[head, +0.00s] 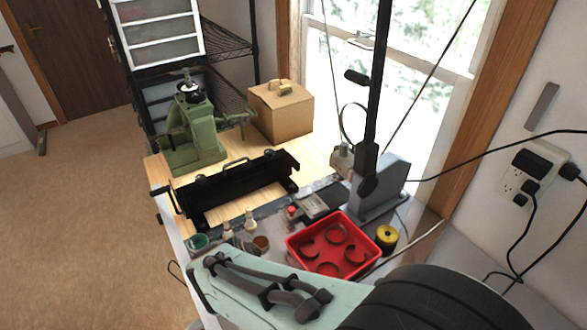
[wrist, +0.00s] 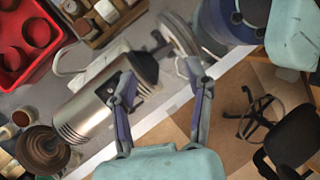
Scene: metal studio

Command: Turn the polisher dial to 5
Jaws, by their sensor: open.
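The polisher (wrist: 88,115), a silver motor body with a brown wheel at one end and a pale disc toward the other, lies on the grey bench top in the wrist view. I cannot make out its dial or any numbers. My gripper (wrist: 158,72) is open and empty, its two fingers apart. Its left finger overlaps the right end of the motor body in the picture; I cannot tell whether they touch. In the head view my arm crosses the lower part, and neither the polisher nor my gripper can be made out.
A red tray (head: 292,243) with round parts stands on the bench beside a yellow spool (head: 386,236). A wooden holder with bottles (wrist: 108,36) is near the polisher.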

